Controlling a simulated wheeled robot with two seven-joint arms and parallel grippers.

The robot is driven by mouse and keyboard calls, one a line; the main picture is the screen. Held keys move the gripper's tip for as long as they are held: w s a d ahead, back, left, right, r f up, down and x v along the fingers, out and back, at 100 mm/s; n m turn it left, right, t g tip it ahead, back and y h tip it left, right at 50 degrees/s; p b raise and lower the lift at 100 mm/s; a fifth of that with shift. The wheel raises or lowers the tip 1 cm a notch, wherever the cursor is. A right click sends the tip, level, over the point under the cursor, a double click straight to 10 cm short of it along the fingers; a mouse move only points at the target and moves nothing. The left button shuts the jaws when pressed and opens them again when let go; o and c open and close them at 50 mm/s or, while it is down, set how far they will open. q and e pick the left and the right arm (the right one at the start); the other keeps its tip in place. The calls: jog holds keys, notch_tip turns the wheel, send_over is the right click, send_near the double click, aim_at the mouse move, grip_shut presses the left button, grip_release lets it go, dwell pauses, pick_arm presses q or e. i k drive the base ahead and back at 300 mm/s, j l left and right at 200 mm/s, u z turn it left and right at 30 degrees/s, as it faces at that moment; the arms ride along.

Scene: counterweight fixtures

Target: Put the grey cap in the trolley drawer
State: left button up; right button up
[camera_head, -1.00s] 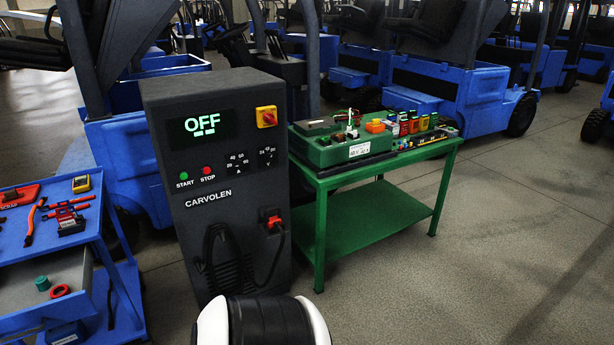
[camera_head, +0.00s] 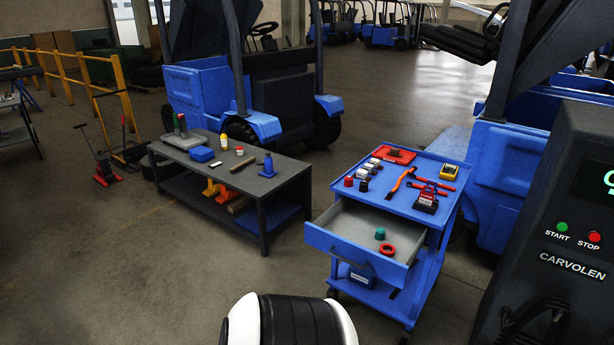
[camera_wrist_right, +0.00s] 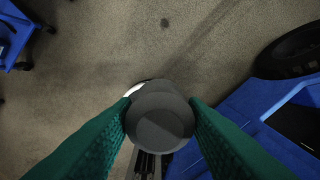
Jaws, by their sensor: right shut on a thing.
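The grey cap (camera_wrist_right: 160,122) is held between the two green fingers of my right gripper (camera_wrist_right: 160,115) in the right wrist view, above the floor. The blue trolley (camera_head: 440,172) stands right of centre in the head view. Its drawer (camera_head: 345,250) is pulled open toward me. A green cap-like piece (camera_head: 380,233) and a red ring (camera_head: 388,250) lie in the drawer, with bare grey floor to their left. Neither of my grippers shows in the head view.
A dark workbench (camera_head: 232,178) stands to the left. The grey CARVOLEN charger cabinet (camera_head: 565,230) stands close on the right. The floor (camera_head: 150,270) at front left is clear.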

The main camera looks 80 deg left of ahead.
aim_at(359, 229)
jog(key=j+u, duration=0.9)
jog(key=i+j+u, duration=0.25)
jog(key=j+u, duration=0.2)
jog(key=i+j+u, duration=0.2)
jog(key=j+u, duration=0.3)
jog(key=i+j, duration=0.45)
jog(key=i+j+u, duration=0.1)
jog(key=i+j, duration=0.3)
jog(key=j, duration=0.3)
